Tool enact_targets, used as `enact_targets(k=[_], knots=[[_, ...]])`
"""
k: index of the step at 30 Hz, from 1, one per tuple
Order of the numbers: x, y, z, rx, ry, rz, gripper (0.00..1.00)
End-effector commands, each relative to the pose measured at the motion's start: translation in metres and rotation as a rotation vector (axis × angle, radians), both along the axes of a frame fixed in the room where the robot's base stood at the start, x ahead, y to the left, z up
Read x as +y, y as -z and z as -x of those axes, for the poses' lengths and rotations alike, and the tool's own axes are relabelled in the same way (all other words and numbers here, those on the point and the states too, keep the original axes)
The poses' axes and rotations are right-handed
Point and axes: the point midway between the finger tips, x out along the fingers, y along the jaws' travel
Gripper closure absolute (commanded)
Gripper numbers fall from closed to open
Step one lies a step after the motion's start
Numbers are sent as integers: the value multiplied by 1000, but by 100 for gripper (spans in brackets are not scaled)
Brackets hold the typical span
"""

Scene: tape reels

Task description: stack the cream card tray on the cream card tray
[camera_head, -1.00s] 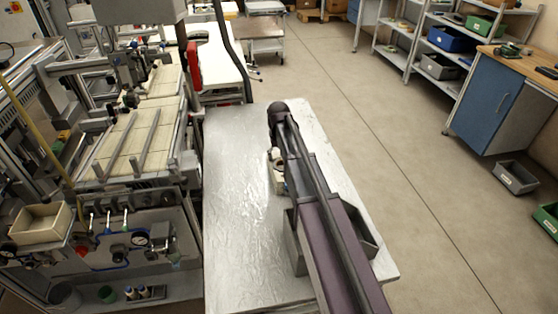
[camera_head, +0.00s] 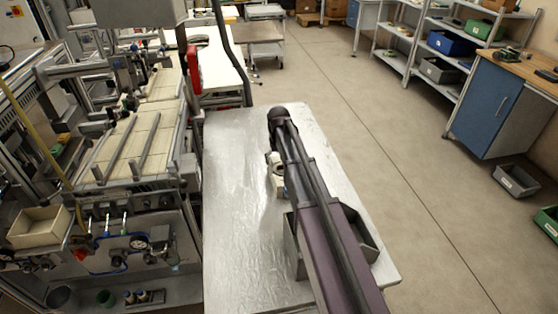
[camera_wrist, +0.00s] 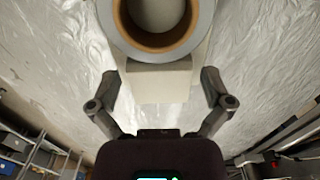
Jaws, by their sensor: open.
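A cream card tray (camera_wrist: 158,84) lies on the silver tabletop in the wrist view, under a tape reel (camera_wrist: 203,28) with a grey rim and an orange-brown core. My gripper (camera_wrist: 160,82) is open, with one finger on either side of the cream tray's near part; I see a gap on both sides. In the head view a small part of this cream piece (camera_head: 279,188) shows beside my arm, which hides the rest. I cannot make out a second card tray clearly; a second one may be stacked there or hidden.
A grey bin (camera_head: 364,249) stands on the silver table (camera_head: 235,210), partly behind my arm. An open cream box (camera_head: 36,238) rests on the machine at the left. The table's left half is clear. Shelves and a blue cabinet (camera_head: 492,112) stand at the right.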

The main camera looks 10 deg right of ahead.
Motion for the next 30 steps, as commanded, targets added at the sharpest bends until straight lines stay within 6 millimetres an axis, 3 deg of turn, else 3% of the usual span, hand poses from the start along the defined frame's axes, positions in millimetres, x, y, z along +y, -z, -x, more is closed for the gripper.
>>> enact_targets(k=[11, 30], knots=[[0, -8, 0, 0, 0, 0, 0], [0, -59, 0, 0, 0, 0, 0]])
